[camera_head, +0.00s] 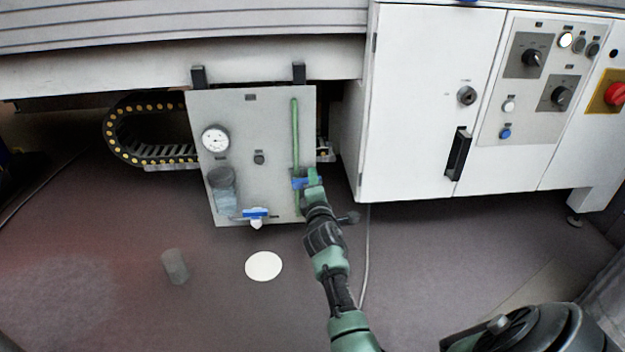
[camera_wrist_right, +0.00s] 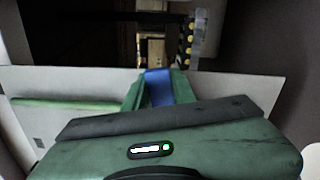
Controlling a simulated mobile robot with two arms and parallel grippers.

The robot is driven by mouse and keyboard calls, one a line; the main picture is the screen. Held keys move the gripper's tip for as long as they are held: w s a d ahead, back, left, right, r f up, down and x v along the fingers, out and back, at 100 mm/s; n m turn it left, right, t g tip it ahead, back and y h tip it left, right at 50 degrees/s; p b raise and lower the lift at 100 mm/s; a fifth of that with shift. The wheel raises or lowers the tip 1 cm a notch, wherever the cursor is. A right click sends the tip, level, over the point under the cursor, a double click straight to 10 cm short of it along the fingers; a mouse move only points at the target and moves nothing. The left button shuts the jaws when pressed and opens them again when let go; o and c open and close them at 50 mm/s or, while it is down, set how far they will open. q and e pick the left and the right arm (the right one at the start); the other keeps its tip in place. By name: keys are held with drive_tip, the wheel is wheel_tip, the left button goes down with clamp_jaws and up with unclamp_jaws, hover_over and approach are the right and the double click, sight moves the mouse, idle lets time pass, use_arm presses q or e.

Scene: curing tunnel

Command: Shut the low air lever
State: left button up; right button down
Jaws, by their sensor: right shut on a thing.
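A grey air panel (camera_head: 237,118) hangs low under the machine bed. A green pipe (camera_head: 295,130) runs down its right side. A blue lever (camera_head: 299,184) sits low on this pipe and appears to lie across it. My right gripper (camera_head: 313,178) is shut on this lever from the right. In the right wrist view the blue lever (camera_wrist_right: 158,88) shows between the green fingers, which hide part of it. A second blue lever (camera_head: 255,212) sits at the panel's bottom edge, left of the gripper and apart from it. My left gripper is not in view.
The panel carries a round gauge (camera_head: 215,139) and a clear bowl (camera_head: 223,190). A white cabinet (camera_head: 420,100) with a black handle (camera_head: 458,154) stands to the right. A cable chain (camera_head: 125,140) lies at left. A white disc (camera_head: 263,266) and a grey cylinder (camera_head: 175,266) are on the floor.

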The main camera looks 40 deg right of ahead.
drive_tip(key=shift+f+m, duration=0.4)
drive_tip(key=shift+m, duration=0.3)
drive_tip(key=shift+f+m, duration=0.2)
drive_tip(key=shift+m, duration=0.3)
drive_tip(key=c, duration=1.2)
unclamp_jaws()
drive_tip(key=shift+o, duration=0.2)
drive_tip(key=shift+s, duration=0.15)
